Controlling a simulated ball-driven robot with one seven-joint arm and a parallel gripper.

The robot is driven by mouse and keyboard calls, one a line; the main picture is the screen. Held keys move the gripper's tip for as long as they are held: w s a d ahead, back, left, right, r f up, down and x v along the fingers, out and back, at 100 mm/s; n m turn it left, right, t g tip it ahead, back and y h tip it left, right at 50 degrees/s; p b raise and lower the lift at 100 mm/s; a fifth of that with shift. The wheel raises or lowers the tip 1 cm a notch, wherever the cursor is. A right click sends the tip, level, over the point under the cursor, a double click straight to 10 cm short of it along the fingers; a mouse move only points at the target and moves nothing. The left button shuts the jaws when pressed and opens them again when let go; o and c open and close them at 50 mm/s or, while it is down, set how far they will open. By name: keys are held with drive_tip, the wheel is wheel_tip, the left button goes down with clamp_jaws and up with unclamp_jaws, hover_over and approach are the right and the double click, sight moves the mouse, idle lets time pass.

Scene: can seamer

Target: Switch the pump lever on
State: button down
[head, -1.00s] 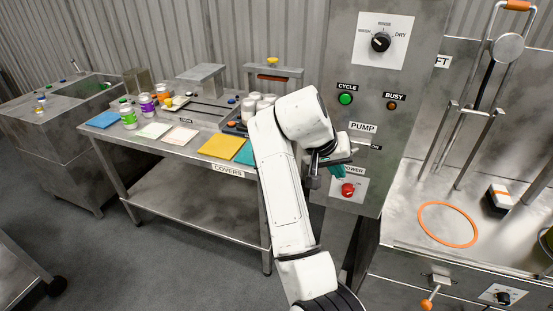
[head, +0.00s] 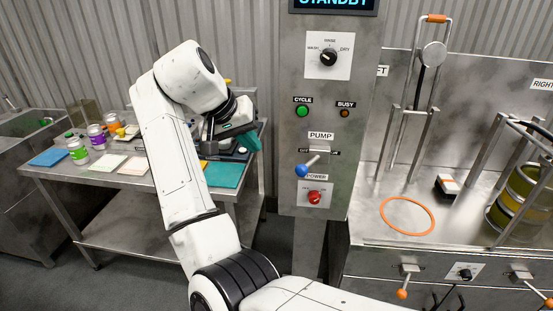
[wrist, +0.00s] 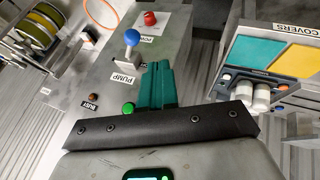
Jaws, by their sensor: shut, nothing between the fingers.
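The pump lever (head: 302,170) has a blue ball end and sits under the PUMP label on the grey control panel (head: 290,135). Its rod slants down and left from its mount, toward the OFF side; the ON label is partly hidden. The lever also shows in the wrist view (wrist: 131,37), ahead and left of the fingers. My gripper (head: 252,139) has teal fingers, is shut and empty, and is left of the panel, apart from the lever. In the wrist view its fingers (wrist: 158,68) lie together.
A red power knob (head: 314,197) is just below the lever. The green cycle button (head: 302,110) and a dial (head: 328,57) are above. A table (head: 130,235) with jars and covers stands left. A bench (head: 365,215) with an orange ring (head: 407,216) stands right.

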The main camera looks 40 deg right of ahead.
sight(310, 163)
drive_tip(key=s+d+f+p, duration=0.1)
drive_tip(key=s+d+f, duration=0.1)
drive_tip(key=d+f, duration=0.6)
drive_tip(key=shift+s+d+f, duration=0.25)
drive_tip(key=shift+s+f, duration=0.15)
drive_tip(key=shift+f, duration=0.1)
